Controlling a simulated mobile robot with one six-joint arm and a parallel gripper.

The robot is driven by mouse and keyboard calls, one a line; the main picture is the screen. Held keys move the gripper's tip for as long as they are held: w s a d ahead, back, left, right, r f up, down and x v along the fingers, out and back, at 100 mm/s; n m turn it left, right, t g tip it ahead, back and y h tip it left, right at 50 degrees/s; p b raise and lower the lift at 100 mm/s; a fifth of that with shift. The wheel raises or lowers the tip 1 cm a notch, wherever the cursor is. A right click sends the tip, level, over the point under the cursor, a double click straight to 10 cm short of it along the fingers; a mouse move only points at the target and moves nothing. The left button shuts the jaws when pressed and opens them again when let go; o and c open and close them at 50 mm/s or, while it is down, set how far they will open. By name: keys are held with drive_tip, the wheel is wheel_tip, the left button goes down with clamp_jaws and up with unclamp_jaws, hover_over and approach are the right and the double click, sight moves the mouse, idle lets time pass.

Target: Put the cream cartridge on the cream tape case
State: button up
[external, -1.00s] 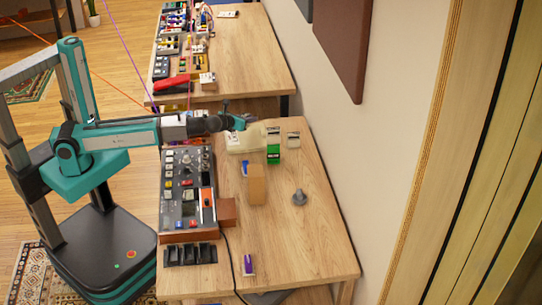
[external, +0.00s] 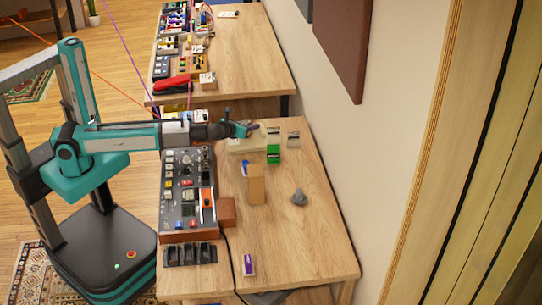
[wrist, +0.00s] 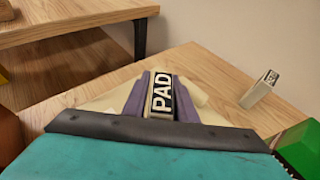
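My gripper (external: 247,129) is at the back of the near desk, low over the cream tape case (external: 240,146). In the wrist view its two grey-purple fingers (wrist: 160,100) lie against both sides of a cartridge (wrist: 161,92) with a black "PAD" label, apparently the cream cartridge. Its body is mostly hidden by the fingers. Cream surfaces of the case (wrist: 98,101) show on both sides of the fingers. The wrist view does not show whether the cartridge touches the case.
A green box (external: 273,153) stands just right of the case; it also shows in the wrist view (wrist: 303,145). A pale labelled block (external: 293,139) stands behind it. A wooden block (external: 256,185) and grey knob-like object (external: 299,197) stand nearer. The desk's front right is clear.

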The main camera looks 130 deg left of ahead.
drive_tip(key=shift+r, duration=0.1)
drive_tip(key=shift+r, duration=0.15)
drive_tip(key=v, duration=1.2)
idle(0.9)
